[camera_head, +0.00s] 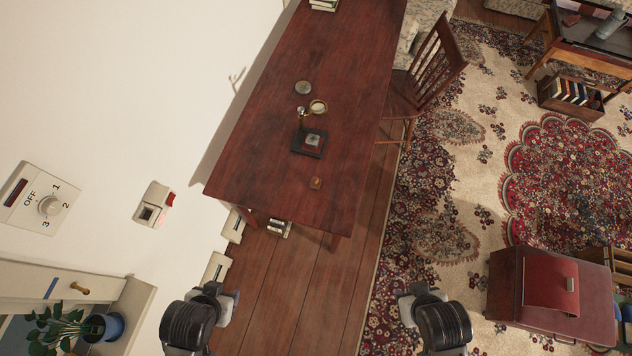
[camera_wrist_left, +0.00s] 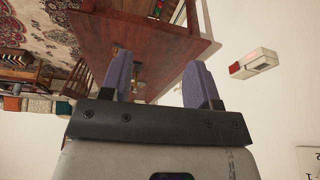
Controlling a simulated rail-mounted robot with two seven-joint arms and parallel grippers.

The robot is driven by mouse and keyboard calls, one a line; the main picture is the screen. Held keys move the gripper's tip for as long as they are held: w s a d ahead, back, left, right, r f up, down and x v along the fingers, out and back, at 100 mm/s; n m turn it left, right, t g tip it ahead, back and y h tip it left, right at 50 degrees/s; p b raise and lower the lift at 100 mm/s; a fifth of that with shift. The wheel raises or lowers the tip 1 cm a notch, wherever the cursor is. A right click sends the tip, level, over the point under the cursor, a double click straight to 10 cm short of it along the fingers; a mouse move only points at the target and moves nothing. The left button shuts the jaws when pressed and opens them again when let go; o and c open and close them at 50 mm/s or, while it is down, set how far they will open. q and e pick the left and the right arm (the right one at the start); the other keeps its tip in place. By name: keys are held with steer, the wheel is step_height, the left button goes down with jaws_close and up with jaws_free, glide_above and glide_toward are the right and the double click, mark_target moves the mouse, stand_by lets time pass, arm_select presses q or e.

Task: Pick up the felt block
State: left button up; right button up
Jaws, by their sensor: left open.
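A small reddish-brown block (camera_head: 315,183) lies on the near part of the dark red wooden table (camera_head: 270,150); it may be the felt block, but its material is too small to tell. My left gripper (camera_head: 222,296) is at the bottom left in the head view, short of the table's near end and well apart from the block. In the left wrist view my left gripper (camera_wrist_left: 160,80) is open, with nothing between its two purple-grey fingers. The table (camera_wrist_left: 165,50) shows behind them. My right gripper (camera_head: 416,298) is at the bottom right; its jaw opening cannot be made out.
A magnifier stand (camera_head: 308,142) and a round disc (camera_head: 303,87) are on the table beyond the block. A wooden chair (camera_head: 425,85) stands at the table's right side. A wall switch (camera_head: 153,204) is at left. A red case (camera_head: 550,290) stands at lower right.

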arm_select(q)
steer(key=o, duration=0.6)
steer(key=shift+d, duration=0.1)
steer(key=shift+o, duration=0.2)
